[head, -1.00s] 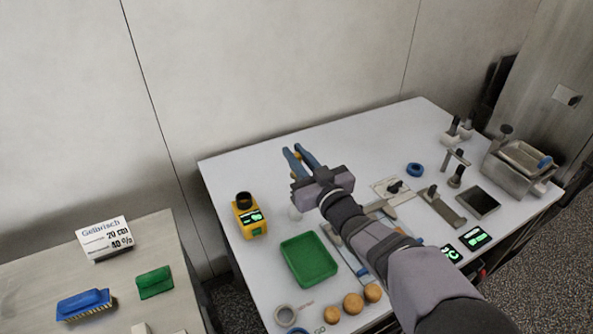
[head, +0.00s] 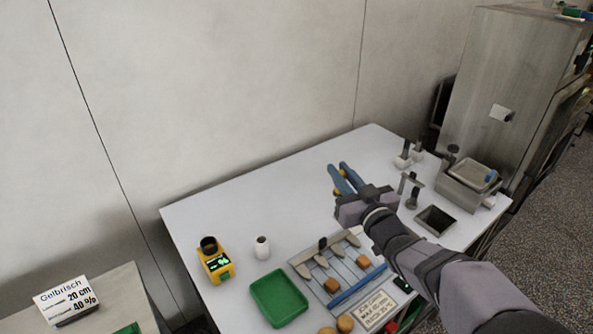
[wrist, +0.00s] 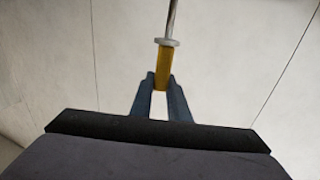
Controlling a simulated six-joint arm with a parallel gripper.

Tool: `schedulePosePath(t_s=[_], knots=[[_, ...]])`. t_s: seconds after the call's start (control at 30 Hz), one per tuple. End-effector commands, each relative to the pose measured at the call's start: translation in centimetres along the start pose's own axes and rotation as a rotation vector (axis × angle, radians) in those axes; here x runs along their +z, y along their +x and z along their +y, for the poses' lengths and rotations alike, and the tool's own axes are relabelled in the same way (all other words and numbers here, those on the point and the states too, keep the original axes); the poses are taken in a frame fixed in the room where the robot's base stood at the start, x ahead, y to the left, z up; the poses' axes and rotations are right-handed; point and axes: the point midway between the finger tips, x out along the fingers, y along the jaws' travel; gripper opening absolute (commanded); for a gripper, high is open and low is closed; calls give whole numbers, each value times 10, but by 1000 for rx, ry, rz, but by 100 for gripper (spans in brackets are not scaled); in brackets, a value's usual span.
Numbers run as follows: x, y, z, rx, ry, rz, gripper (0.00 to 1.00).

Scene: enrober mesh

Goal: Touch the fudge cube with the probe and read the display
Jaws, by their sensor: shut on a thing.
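My gripper (head: 343,172), with blue fingers, is raised over the back right part of the white table. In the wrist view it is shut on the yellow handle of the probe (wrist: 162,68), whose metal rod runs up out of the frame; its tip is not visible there. The gripper is well apart from both. A yellow device (head: 213,266) with a lit green display stands at the left; its reading is too small to make out.
A green tray (head: 279,298), a white cylinder (head: 262,247) and round brown pieces (head: 345,323) are near the board. A printed card (head: 376,309) lies at its front. Metal containers (head: 435,221) stand at the right. The back left of the table is clear.

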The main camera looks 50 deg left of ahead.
Motion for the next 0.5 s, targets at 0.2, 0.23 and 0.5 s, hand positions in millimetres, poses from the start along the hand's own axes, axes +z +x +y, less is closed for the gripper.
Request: schedulePosePath(t_s=[0.2,0.23,0.5], knots=[[24,-50,36,26,3,-5,0],[28,-57,36,22,2,-4,0],[63,-101,-14,-123,3,-3,0]])
